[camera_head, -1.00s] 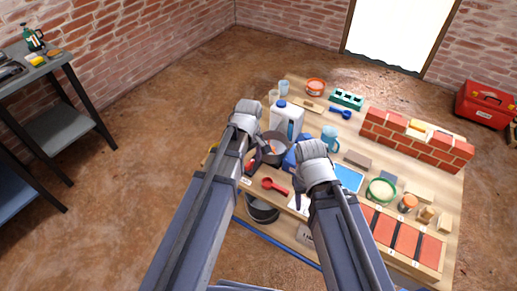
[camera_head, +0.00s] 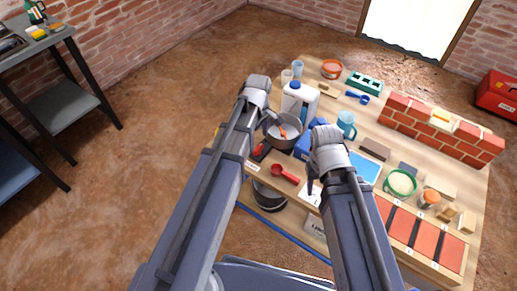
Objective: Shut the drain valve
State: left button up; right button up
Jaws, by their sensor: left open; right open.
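My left gripper (camera_head: 272,115) is above the worktable, close to the grey pot (camera_head: 285,133), which has something orange in it. It is open and holds nothing I can see. My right gripper (camera_head: 312,182) is open, over the front of the table near a white sheet (camera_head: 310,196). Its wrist covers part of a blue box (camera_head: 309,141). A small red part (camera_head: 260,149) shows beside the pot, partly behind my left arm. I cannot make out clearly which part is the drain valve.
A white jug (camera_head: 300,101) with a blue cap stands behind the pot. A red scoop (camera_head: 284,174) lies in front, and a blue mug (camera_head: 346,124) stands to the right. A low brick wall (camera_head: 440,131) fills the table's right back. A dark bucket (camera_head: 268,197) is below.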

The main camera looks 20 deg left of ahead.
aim_at(258, 147)
pick_arm(q)
notch_tip(258, 147, down, 5)
jog(key=b, duration=0.3)
jog(key=shift+r, duration=0.2)
pick_arm(e)
notch_tip(258, 147, down, 4)
jog(key=shift+f, duration=0.25)
pick_arm(q)
jog(key=shift+r, duration=0.1)
jog(key=c, duration=1.4)
jog(key=shift+o, duration=0.2)
